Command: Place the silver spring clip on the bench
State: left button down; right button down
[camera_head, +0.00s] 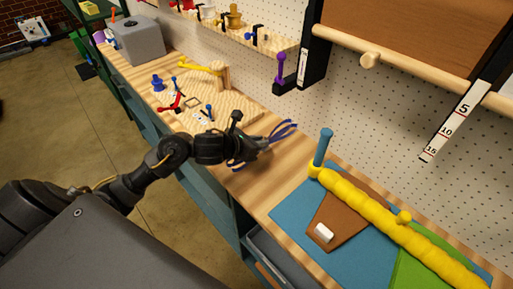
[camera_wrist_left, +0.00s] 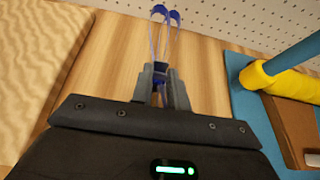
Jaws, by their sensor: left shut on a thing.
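My left gripper (camera_head: 258,146) is over the wooden bench (camera_head: 262,182), between the cluttered left part and the blue mat. In the left wrist view the gripper (camera_wrist_left: 160,82) is shut on what looks like the silver spring clip (camera_wrist_left: 163,40). The clip has two thin pale arms with curled blue ends, pointing away from me. The blue ends also show in the head view, where the clip (camera_head: 284,131) sticks out to the right of the fingers. Its jaw end is partly hidden between the fingers. I cannot tell whether it touches the bench. My right gripper is not in view.
A blue mat (camera_head: 290,215) holds a yellow roll (camera_head: 365,210), a brown piece (camera_head: 337,222) and a blue post (camera_head: 323,147). A wooden board (camera_head: 235,108) with small tools lies left. A pegboard wall stands behind. Bare bench lies around the gripper.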

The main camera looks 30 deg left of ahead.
pick_arm(q)
jog(key=f, duration=0.3)
jog(key=shift+w+a+f, duration=0.15)
jog(key=shift+w+f, duration=0.05)
jog(key=shift+f, duration=0.1)
jog(key=shift+f, duration=0.3)
jog(key=c, duration=1.4)
grip_release()
jog(key=shift+r, duration=0.15)
jog(key=shift+o, duration=0.2)
jog(key=shift+r, duration=0.15)
jog(key=shift+s+r, duration=0.1)
jog(key=v, duration=1.1)
jog(key=shift+s+r+b, duration=0.15)
jog(key=shift+s+b, duration=0.15)
